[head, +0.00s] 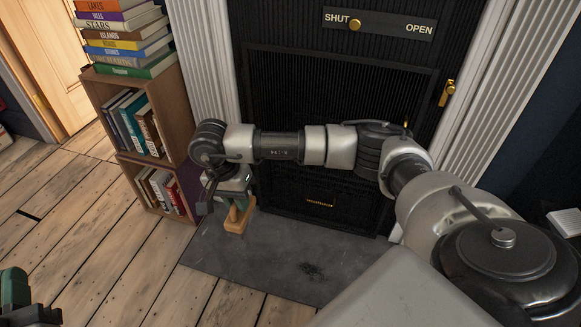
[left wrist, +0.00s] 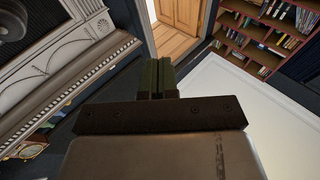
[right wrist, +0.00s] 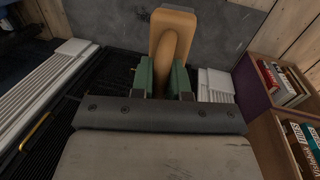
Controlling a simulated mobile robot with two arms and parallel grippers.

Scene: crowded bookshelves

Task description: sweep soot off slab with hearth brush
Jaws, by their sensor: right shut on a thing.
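The hearth slab (head: 225,262) is a dark grey stone on the floor before the fireplace. A small black soot patch (head: 311,269) lies right of its middle. My right gripper (head: 232,193) is shut on the tan wooden hearth brush (head: 238,218), near the slab's back left corner and left of the soot. In the right wrist view the brush (right wrist: 172,40) stands between the green fingers (right wrist: 163,80); its bristles cannot be made out. My left gripper (head: 18,292) is at the lower left edge; its green fingers (left wrist: 159,78) are together and empty in the left wrist view.
A wooden bookcase (head: 135,165) with stacked books (head: 125,40) stands close left of the slab. The black fireplace front (head: 330,90) with a SHUT/OPEN plate (head: 378,23) rises behind it, between white fluted columns. My right arm crosses before it. Plank floor (head: 90,240) at left is clear.

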